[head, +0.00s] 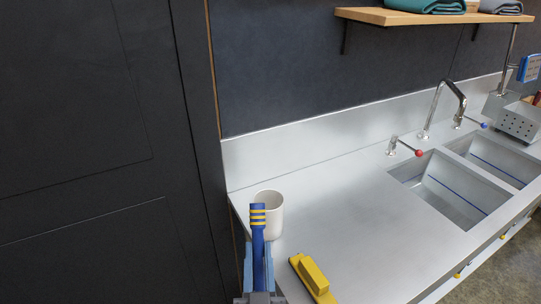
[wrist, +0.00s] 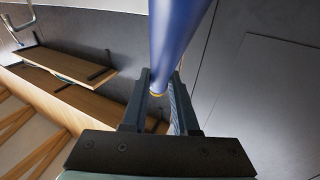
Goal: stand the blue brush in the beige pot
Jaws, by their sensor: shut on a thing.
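The blue brush (head: 258,228) is in my gripper (head: 259,268), its blue handle banded with yellow near the top. In the head view it stands roughly upright in front of the beige pot and hides part of it. The beige pot (head: 273,205) stands upright at the left end of the steel counter. I cannot tell from this view whether the brush is over the pot or only nearer to me. In the wrist view the blue handle (wrist: 173,45) runs up from between the fingers of my gripper (wrist: 160,92), which is shut on it.
A yellow-handled tool (head: 313,278) lies on the steel counter (head: 345,215) right of the pot. Two sinks with a faucet (head: 440,105) are further right. A dark cabinet wall (head: 100,150) borders the counter's left end. The counter middle is clear.

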